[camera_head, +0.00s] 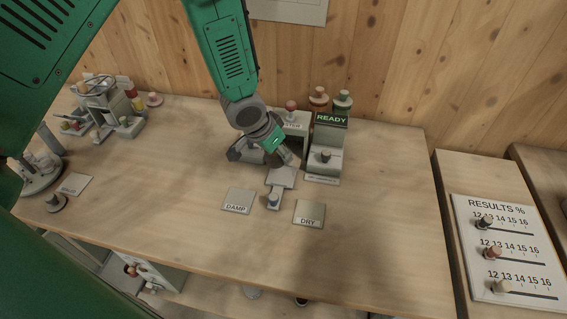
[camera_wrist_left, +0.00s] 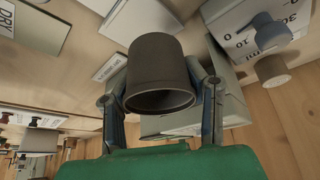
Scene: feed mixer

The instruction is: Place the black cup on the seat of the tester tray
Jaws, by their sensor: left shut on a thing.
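My left gripper (camera_head: 281,155) is shut on the black cup (camera_wrist_left: 158,62), a dark grey-black cup held between both fingers, as the left wrist view shows. In that view the cup's open mouth faces the camera. In the head view the gripper is just above and behind the tester tray (camera_head: 281,179), a grey plate with a small knob (camera_head: 273,200) at its front. The tester (camera_head: 295,126) stands behind, partly hidden by my arm. The cup is hard to make out there, and I cannot tell whether it touches the tray. My right gripper is not in view.
A READY unit (camera_head: 327,148) with a front knob stands close right of the tester. DAMP (camera_head: 238,201) and DRY (camera_head: 309,214) plates lie in front. A mixer-like apparatus (camera_head: 105,103) is at the back left. The right part of the table is clear, beside a RESULTS board (camera_head: 507,246).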

